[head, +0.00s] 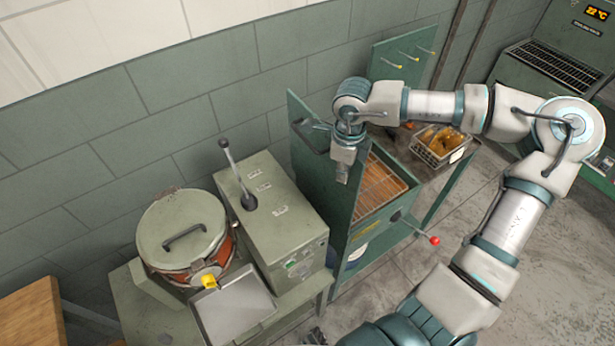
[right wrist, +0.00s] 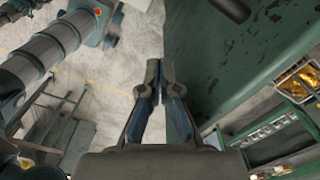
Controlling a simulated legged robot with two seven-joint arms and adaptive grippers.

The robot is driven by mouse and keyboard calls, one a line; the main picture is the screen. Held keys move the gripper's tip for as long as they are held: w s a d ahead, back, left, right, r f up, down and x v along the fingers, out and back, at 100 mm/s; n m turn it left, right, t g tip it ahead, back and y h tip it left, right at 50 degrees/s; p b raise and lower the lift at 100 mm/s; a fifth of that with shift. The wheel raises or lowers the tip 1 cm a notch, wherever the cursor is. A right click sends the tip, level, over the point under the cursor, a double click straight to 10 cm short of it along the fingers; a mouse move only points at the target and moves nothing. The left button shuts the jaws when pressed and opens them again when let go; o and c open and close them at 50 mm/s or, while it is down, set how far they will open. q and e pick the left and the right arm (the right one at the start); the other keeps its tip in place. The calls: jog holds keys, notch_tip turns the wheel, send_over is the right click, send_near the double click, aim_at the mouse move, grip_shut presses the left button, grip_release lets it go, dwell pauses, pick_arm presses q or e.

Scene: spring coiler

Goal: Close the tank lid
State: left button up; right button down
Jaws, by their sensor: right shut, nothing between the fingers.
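A green open-topped tank (head: 407,193) stands right of centre in the head view, with a wire rack (head: 380,187) inside. Its green lid (head: 318,172) stands raised, nearly upright, on the tank's left side. My left gripper is not clearly seen.
A round lidded pot (head: 182,228) and a green box with a lever (head: 270,205) stand on the left. A red-knobbed handle (head: 434,240) sticks out at the tank's front. A wire basket (head: 440,147) of yellowish items sits behind the tank. Floor is clear at right.

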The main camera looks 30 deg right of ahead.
jog(key=d, duration=0.6)
jog(key=shift+w, duration=0.2)
jog(key=shift+d, duration=0.15)
jog(key=d+f, duration=0.1)
jog(key=d, duration=0.5)
jog(key=shift+w, duration=0.25)
jog(key=shift+a+f, duration=0.1)
jog(key=d+f, duration=0.2)
jog(key=d, duration=0.3)
jog(key=shift+w+d+f+b, duration=0.25)
jog(key=shift+d+b, duration=0.1)
jog(key=shift+d, duration=0.05)
